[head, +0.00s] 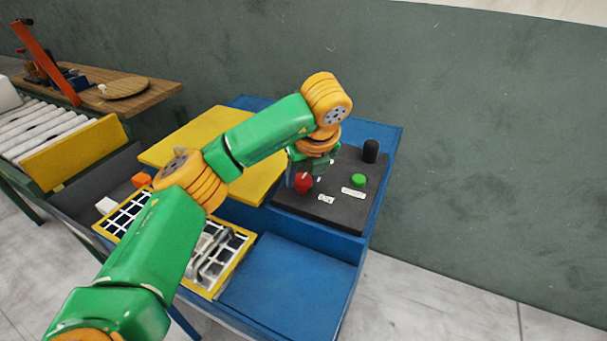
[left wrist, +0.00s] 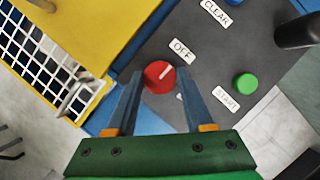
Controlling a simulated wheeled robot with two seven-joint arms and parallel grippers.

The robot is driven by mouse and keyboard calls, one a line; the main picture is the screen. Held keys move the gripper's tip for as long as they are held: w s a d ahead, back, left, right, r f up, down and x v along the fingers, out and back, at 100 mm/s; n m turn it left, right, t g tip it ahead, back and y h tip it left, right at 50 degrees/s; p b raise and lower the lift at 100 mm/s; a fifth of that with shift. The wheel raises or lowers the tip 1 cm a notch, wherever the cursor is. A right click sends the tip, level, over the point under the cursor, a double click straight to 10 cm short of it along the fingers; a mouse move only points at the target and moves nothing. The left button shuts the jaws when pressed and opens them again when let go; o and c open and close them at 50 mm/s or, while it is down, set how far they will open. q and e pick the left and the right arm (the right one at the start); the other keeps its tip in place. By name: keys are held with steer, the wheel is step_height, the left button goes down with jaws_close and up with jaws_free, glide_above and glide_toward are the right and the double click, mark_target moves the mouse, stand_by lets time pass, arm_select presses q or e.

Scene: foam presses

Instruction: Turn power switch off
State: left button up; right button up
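The power switch is a round red knob (head: 303,184) on the dark grey control panel (head: 338,213). In the left wrist view the red knob (left wrist: 158,82) has a white line pointing up and right, towards the OFF label (left wrist: 182,50). A second label below the knob is mostly hidden. My left gripper (head: 300,176) is over the panel at the knob. My right gripper is not in view.
A green button (head: 358,180) with a START label and a black cylinder (head: 370,150) stand on the panel's right side. A yellow plate (head: 180,150) and a yellow-framed grid (head: 240,259) lie to the left. The blue surface (head: 290,283) in front is clear.

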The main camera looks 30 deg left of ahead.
arm_select(q)
steer(key=o, duration=0.4)
steer(key=p+v, duration=0.1)
steer(key=v, duration=0.6)
steer(key=shift+w, duration=0.1)
